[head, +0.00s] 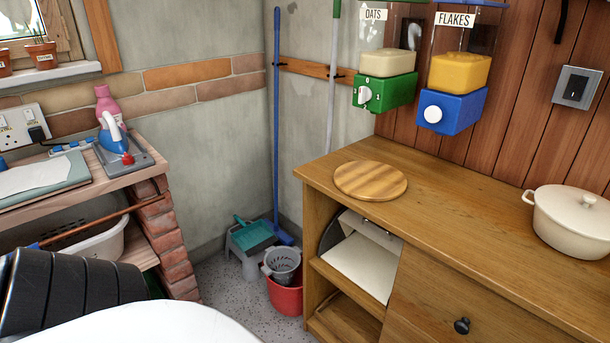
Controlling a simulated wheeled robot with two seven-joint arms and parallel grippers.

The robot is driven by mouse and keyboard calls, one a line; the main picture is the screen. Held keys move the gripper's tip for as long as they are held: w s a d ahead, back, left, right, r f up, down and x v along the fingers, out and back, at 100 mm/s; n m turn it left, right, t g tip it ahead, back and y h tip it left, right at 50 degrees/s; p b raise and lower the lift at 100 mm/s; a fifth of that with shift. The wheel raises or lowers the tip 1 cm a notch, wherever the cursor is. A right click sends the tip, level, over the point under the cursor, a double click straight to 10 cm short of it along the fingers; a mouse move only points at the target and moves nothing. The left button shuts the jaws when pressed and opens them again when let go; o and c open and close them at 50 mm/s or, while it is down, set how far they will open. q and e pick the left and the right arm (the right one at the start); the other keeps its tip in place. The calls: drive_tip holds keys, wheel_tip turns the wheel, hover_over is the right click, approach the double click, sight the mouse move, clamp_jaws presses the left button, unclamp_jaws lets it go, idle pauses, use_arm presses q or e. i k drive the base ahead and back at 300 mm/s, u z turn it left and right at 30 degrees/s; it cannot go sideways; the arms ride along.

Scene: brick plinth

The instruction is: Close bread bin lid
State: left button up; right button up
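A cream bread bin (358,268) with a grey rounded side sits in the upper open shelf of the wooden cabinet, below the countertop. A pale sloping panel fills much of its front, with a narrower pale strip above it. I cannot tell for sure which part is the lid or how far it is open. The bin's back and far inside are hidden by the countertop and shelf. Neither of my grippers is in view.
The wooden cabinet (455,225) carries a round board (370,181) above the bin and a cream pot (572,222) at right. A drawer with a dark knob (462,326) is beside the bin. A red bucket (286,297) stands on the floor left of the cabinet.

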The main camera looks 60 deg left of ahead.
sight(349, 220)
drive_tip(key=u, duration=1.2)
drive_tip(key=k, duration=0.25)
drive_tip(key=u, duration=0.7)
drive_tip(key=i, duration=1.25)
drive_tip(key=z, duration=0.5)
